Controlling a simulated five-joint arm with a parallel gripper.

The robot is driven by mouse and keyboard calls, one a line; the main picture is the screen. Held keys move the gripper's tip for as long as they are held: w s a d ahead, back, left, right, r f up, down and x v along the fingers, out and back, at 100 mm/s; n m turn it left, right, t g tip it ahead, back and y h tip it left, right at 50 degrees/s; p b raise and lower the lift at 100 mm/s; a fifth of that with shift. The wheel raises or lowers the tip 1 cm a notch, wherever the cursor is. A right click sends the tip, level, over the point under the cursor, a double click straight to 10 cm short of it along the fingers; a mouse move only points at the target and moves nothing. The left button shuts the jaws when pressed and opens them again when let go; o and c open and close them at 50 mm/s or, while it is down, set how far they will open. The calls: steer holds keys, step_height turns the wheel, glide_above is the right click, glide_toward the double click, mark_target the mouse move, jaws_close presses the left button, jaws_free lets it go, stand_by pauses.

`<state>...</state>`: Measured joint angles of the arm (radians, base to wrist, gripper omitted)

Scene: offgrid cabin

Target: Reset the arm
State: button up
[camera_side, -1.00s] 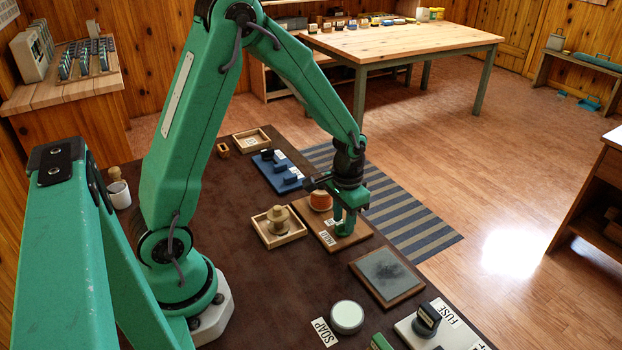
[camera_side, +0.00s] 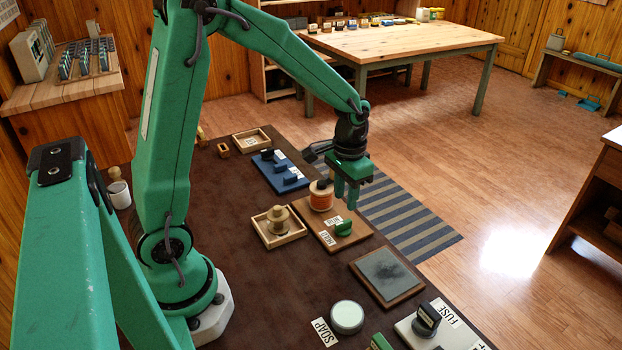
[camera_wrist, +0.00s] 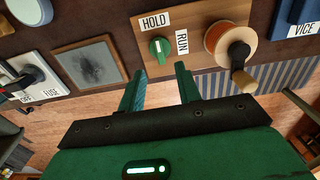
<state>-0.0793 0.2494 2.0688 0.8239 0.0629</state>
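My gripper (camera_side: 346,205) hangs above the wooden board (camera_side: 362,231), with its fingertips just above and apart from a green knob (camera_side: 343,228). In the wrist view my gripper (camera_wrist: 158,78) has its two fingers spread with nothing between them. The green knob (camera_wrist: 159,47) sits ahead of the fingertips, beside the HOLD label (camera_wrist: 156,20) and the RUN label (camera_wrist: 182,42). An orange spool (camera_side: 321,197) with a crank (camera_wrist: 240,72) is on the same board.
A framed grey slate (camera_side: 384,272) lies nearer the camera. A wooden tray (camera_side: 281,228) with a round wooden piece and a blue vice block (camera_side: 280,173) are to the left. A pale green soap tin (camera_side: 347,316) and a white fuse plate (camera_side: 415,327) stand at the front.

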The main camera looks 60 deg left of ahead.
steer(key=shift+r, duration=0.35)
steer(key=s+d+r+t, duration=0.3)
steer(key=s+r+t, duration=0.2)
steer(key=s+r, duration=0.9)
steer(key=shift+s+t, duration=0.3)
steer(key=shift+s, duration=0.5)
stand_by(0.8)
